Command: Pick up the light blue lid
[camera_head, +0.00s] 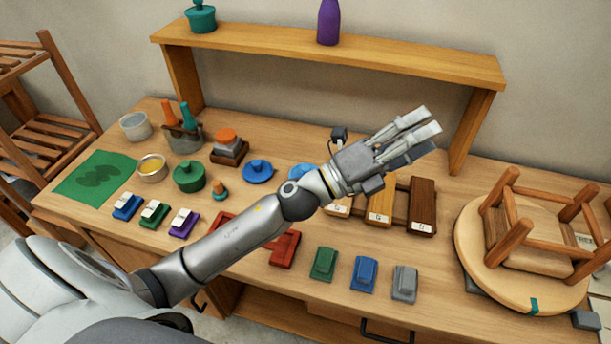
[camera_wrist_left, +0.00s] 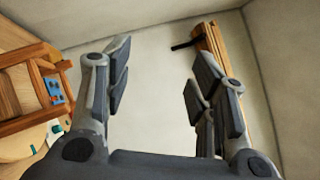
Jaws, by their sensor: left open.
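A blue lid (camera_head: 258,171) with a knob lies flat on the workbench, left of my left forearm. A lighter blue piece (camera_head: 300,172), possibly the light blue lid, lies to its right and is partly hidden by my left wrist. My left gripper (camera_head: 424,130) is raised over the right half of the bench, pointing right and away from both blue pieces. It is open and empty; in the left wrist view its fingers (camera_wrist_left: 158,82) stand apart with bare wall between them. My right gripper is not in view.
A raised shelf (camera_head: 330,50) with a teal pot (camera_head: 201,16) and purple bottle (camera_head: 328,22) spans the back. Wooden blocks (camera_head: 422,205) lie below my gripper. An upturned stool (camera_head: 525,240) fills the right end. A green pot (camera_head: 189,177) stands left of the blue lid.

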